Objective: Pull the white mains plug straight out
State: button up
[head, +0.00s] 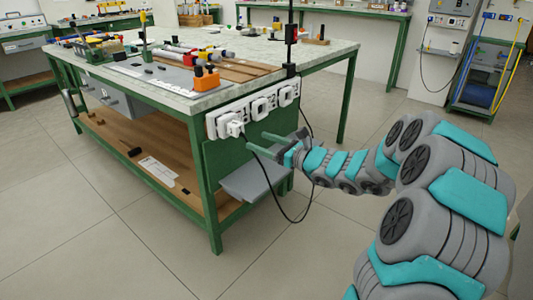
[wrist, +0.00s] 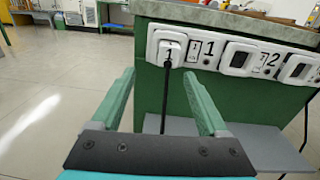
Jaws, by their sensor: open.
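The white mains plug (head: 234,128) sits in the leftmost socket of the white socket strip (head: 246,108) on the bench's end. In the wrist view the plug (wrist: 171,51) is near the top, left of the label "1", with its black cord (wrist: 165,100) hanging straight down. My gripper (head: 257,143) is open and empty, its green fingers pointing at the bench end, apart from the plug. In the wrist view my gripper (wrist: 159,74) has its fingertips spread on either side of the cord, lower in the picture than the plug.
A grey shelf (head: 256,181) juts out below the socket strip. The black cord loops down past it and back up. The green-framed bench (head: 214,200) carries tools and an orange-and-black block (head: 206,78). The floor around is clear.

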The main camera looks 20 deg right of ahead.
aim_at(241, 131)
jog(key=shift+m+t, duration=0.3)
jog(key=shift+m, duration=0.1)
jog(key=shift+w+d+f+p+x, duration=0.1)
jog(key=shift+w+d+x, duration=0.1)
jog(key=shift+x, duration=1.7)
jog(key=shift+w+d+f+p+x, duration=0.1)
jog(key=shift+d+p+x, duration=0.1)
jog(key=shift+x, duration=1.75)
jog(key=shift+w+d+f+p+x, duration=0.1)
jog(key=shift+w+d+x, duration=0.05)
jog(key=shift+x, duration=1.75)
jog(key=shift+c, duration=0.3)
grip_shut()
jog(key=shift+b+v, duration=0.35)
jog(key=shift+v, duration=2.25)
jog(key=shift+v, duration=2.9)
jog(key=shift+r, duration=0.2)
